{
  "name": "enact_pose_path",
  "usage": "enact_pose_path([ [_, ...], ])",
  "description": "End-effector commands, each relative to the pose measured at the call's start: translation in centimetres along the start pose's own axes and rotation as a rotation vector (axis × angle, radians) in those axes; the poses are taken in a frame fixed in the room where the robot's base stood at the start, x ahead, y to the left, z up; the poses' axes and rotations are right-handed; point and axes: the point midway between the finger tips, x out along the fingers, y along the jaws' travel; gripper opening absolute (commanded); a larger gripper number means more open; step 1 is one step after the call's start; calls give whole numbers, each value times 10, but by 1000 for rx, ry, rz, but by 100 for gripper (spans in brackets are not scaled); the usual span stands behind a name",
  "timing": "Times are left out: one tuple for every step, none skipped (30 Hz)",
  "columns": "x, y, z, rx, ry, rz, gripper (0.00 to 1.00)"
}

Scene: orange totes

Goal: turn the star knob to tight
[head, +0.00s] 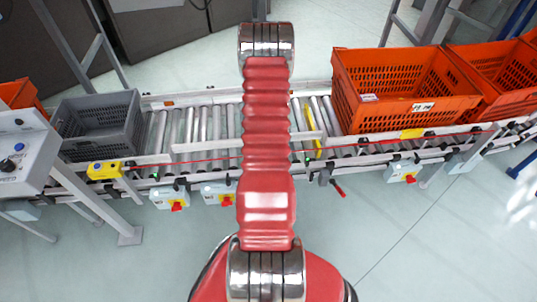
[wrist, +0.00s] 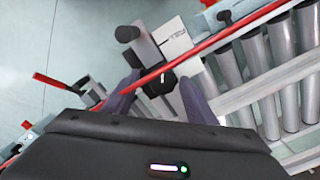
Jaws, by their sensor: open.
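In the wrist view, a dark knob (wrist: 160,84) sits on a pale grey bracket with dark lettering (wrist: 172,38) at the conveyor's side. I take it for the star knob, though its lobes are hard to make out. A red cord passes across the bracket close by the knob. My gripper (wrist: 158,80) is open, with one purple-grey finger on each side of the knob. I cannot tell whether either finger touches it. No tight mark is readable. In the head view, my arm hides the gripper, and I cannot pick out the knob.
The roller conveyor (head: 185,128) crosses the head view. A grey tote (head: 100,115) stands on its left part and an orange tote (head: 400,85) on its right. A red-handled lever (head: 338,188) juts from the front rail. A control box (head: 20,150) stands at far left.

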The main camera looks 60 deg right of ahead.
Motion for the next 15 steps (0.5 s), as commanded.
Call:
enact_pose_path([
  [0, -1, 0, -1, 1, -1, 51],
  [0, -1, 0, -1, 1, -1, 51],
  [-1, -1, 0, -1, 1, -1, 51],
  [-1, -1, 0, -1, 2, -1, 51],
  [-2, -1, 0, -1, 2, -1, 51],
  [-3, -1, 0, -1, 2, -2, 51],
  [-5, -1, 0, -1, 2, -2, 51],
  [-6, -1, -1, -1, 2, -2, 51],
  [-9, -1, -1, -1, 2, -2, 51],
  [-12, -1, -1, -1, 3, -2, 51],
  [-15, -2, -1, -1, 4, -3, 51],
  [-19, -2, -2, -1, 4, -3, 51],
  [-23, -2, -1, -1, 4, -3, 51],
  [-26, -1, -1, -1, 4, -3, 51],
  [-32, -1, -1, -1, 4, -3, 51],
])
